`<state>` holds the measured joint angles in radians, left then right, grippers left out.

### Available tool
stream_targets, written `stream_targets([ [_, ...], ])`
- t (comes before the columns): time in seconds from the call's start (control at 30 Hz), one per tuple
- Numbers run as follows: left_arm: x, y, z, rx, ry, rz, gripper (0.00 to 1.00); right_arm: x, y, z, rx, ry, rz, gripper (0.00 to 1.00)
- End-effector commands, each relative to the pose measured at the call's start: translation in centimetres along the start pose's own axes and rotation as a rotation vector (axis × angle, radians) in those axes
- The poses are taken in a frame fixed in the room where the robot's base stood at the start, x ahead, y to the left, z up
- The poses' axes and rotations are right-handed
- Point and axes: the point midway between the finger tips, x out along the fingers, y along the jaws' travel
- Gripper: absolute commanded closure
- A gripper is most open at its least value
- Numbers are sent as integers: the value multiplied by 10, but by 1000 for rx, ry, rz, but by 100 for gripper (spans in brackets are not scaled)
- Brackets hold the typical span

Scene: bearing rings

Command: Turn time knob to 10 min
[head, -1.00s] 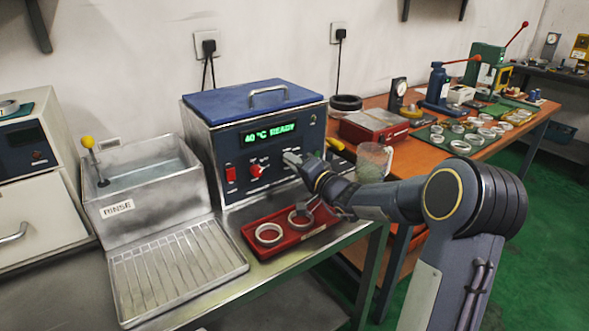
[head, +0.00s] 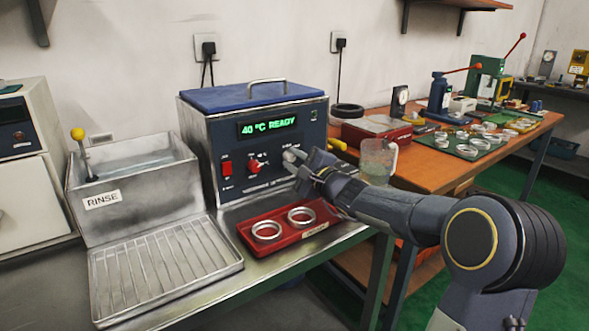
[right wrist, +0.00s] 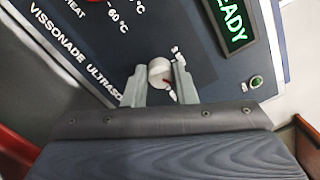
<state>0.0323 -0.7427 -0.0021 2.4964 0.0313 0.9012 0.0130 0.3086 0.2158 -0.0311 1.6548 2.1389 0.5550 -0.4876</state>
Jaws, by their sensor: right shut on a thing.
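The time knob (right wrist: 160,72) is a pale, round knob on the cleaner's dark blue front panel, with a small red mark showing at its lower edge in the right wrist view. My right gripper (right wrist: 158,88) is shut on it, one finger on each side. In the head view my right gripper (head: 297,163) reaches the panel from the right and mostly covers the knob. The ultrasonic cleaner (head: 240,175) shows "40 °C READY" in green on its display (head: 268,127). The knob's exact setting is too small to read. My left gripper is not in view.
A red knob (head: 254,166) and red switch (head: 227,168) sit left of my gripper. A red tray (head: 276,248) with two rings lies below. A rinse basin (head: 130,185) stands left, and a clear beaker (head: 377,160) stands right, close behind my arm.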

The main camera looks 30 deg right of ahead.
Motion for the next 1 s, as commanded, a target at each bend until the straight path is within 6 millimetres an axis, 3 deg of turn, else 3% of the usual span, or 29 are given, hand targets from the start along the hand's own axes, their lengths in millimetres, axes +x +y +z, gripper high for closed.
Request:
stream_targets([
  [0.5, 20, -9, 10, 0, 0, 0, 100, 0, 2, -1, 459, 18, -23, 98],
  [1.0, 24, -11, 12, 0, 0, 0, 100, 0, 1, 0, 667, 27, -34, 98],
])
